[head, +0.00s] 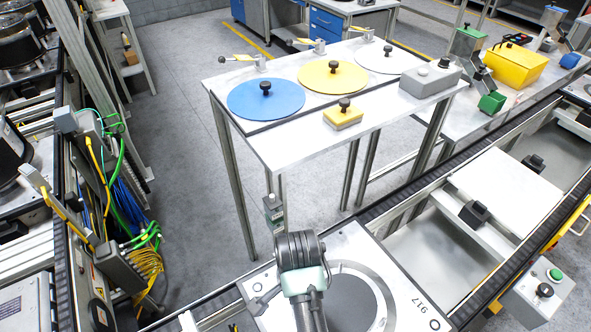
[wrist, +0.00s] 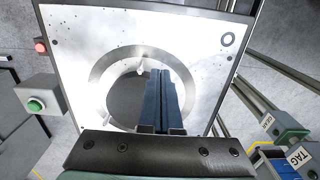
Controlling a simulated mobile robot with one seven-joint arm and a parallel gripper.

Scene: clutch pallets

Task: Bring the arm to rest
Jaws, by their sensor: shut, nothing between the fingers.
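My gripper (wrist: 161,75) shows in the wrist view with its two dark blue fingers together and nothing between them. The fingers overlap the view of a white pallet plate (wrist: 75,35) with a grey ring and a dark round centre. I cannot tell how far above the plate the fingertips are. In the head view my arm rises from the bottom middle in front of the same kind of plate (head: 415,312), marked 917. The fingers cannot be made out there.
A white table (head: 285,150) beyond the conveyor holds blue (head: 265,100), yellow (head: 332,78) and white discs (head: 383,58) with black knobs. A grey tag box (head: 273,211) stands near my arm. A green-button box (head: 540,291) is at right. Cables (head: 125,210) hang at left.

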